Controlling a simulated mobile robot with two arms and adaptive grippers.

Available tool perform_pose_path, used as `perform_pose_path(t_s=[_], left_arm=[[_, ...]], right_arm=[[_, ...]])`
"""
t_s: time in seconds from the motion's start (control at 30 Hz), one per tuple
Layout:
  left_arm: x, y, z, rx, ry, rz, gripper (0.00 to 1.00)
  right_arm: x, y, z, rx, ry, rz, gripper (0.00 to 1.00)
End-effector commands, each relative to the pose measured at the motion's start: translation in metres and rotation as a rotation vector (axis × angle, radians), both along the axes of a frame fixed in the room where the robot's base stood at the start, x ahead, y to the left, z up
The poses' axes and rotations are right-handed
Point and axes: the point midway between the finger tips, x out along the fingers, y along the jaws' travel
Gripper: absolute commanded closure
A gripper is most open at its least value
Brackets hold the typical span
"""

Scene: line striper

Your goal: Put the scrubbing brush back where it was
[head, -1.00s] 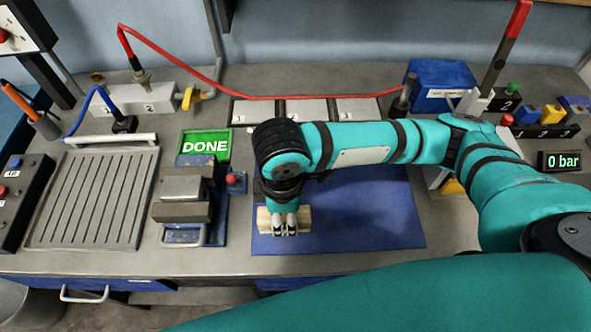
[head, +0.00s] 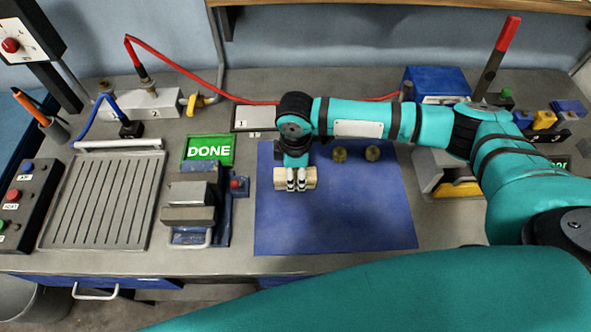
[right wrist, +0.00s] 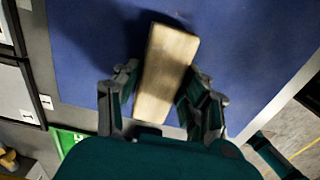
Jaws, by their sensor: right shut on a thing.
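The scrubbing brush shows as a pale wooden block (head: 281,178), also seen in the right wrist view (right wrist: 169,62). My right gripper (head: 296,184) is shut on it, with one finger on each long side in the right wrist view (right wrist: 160,100). The brush is over the left part of the blue mat (head: 335,225). Its bristles are hidden, and I cannot tell whether it touches the mat. My left gripper is not in view.
Two small round brass-coloured pieces (head: 372,153) are at the mat's back, right of the gripper. A vise (head: 188,207) and green DONE sign (head: 208,151) stand left of the mat. A ribbed tray (head: 100,200) lies further left. The mat's front is clear.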

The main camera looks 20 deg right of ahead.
Motion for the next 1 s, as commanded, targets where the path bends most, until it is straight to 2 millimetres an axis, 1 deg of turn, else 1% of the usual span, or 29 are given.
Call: perform_pose_path(t_s=[0.3,0.33,0.5,0.73,0.83,0.93,1.0], left_arm=[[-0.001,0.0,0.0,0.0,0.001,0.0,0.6],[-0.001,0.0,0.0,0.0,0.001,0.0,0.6],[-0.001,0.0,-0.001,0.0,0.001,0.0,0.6],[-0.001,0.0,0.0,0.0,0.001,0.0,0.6],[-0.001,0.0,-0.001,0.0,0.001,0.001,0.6],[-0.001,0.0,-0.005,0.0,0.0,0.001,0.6],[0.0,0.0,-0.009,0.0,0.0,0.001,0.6]], right_arm=[[0.0,0.0,-0.003,0.001,0.0,-0.001,0.88],[0.0,0.0,-0.003,0.001,-0.001,-0.001,0.55],[0.0,0.0,-0.003,0.0,-0.001,-0.001,0.34],[0.0,0.0,-0.002,0.0,-0.001,-0.001,0.34],[0.0,0.0,0.002,0.001,-0.001,0.0,0.34],[0.001,0.0,0.012,0.002,-0.004,0.0,0.34],[0.001,0.0,0.025,0.002,-0.005,0.0,0.34]])
